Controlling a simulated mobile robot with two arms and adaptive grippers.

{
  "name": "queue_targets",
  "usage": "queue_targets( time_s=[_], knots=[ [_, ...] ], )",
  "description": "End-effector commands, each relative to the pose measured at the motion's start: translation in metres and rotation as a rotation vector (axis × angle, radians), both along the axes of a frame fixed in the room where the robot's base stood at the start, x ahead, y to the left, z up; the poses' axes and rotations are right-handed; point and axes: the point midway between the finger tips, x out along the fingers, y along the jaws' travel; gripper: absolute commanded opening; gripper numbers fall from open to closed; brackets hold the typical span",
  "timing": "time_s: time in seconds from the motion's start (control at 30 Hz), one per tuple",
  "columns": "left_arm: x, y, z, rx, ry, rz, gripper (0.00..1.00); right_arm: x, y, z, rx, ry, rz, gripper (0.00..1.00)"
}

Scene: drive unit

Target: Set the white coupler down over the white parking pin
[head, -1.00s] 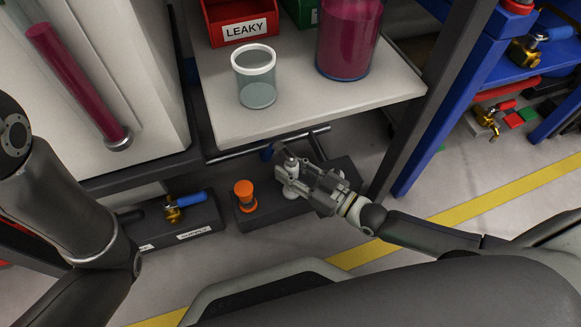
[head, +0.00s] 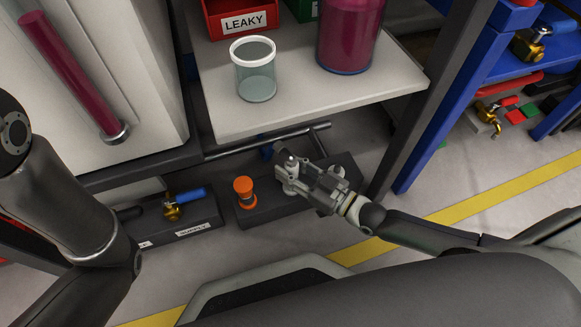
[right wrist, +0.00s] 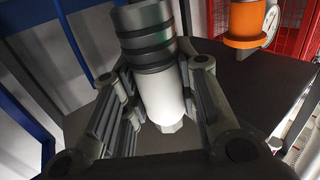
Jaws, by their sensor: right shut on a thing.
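My right gripper (head: 288,176) is shut on the white coupler (head: 291,162) above the dark block (head: 262,207) below the shelf. In the right wrist view the coupler (right wrist: 162,95) has a white body and a dark ribbed end, and sits between the two fingers (right wrist: 160,100). A white round part (head: 290,191) shows just under the fingers in the head view; I cannot tell whether it is the parking pin's base or the coupler's lower end. Any contact between coupler and pin is hidden. My left arm is at the left, its gripper out of view.
An orange coupler (head: 244,189) stands on the same block, left of my right gripper. A grey rail (head: 265,142) runs just behind. The shelf (head: 310,110) above holds a clear beaker (head: 255,72) and a magenta vessel (head: 349,35). A dark post (head: 425,100) rises on the right.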

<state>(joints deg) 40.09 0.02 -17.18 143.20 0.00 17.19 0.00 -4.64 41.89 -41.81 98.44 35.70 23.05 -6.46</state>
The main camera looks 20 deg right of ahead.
Motion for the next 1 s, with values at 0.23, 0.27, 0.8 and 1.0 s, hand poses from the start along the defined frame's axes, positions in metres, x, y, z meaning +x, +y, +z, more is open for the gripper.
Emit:
queue_targets(
  time_s=[0.23, 0.27, 0.8, 1.0],
  knots=[
    [-0.0008, 0.0002, 0.0, 0.0, -0.001, 0.0, 0.45, 0.0006, 0.0002, 0.0015, 0.002, -0.003, 0.0, 0.0],
    [-0.0008, 0.0002, -0.0002, 0.0, -0.001, 0.0, 0.45, 0.0006, 0.0002, 0.0012, 0.002, -0.003, 0.0, 0.0],
    [-0.001, 0.0001, -0.0036, 0.0, -0.002, 0.0, 0.45, 0.0005, 0.0003, -0.008, 0.002, -0.003, 0.0, 0.0],
    [-0.001, 0.0001, -0.0037, 0.0, -0.002, 0.0, 0.45, 0.0006, 0.0002, -0.0082, 0.002, -0.003, 0.0, 0.0]
  ],
)
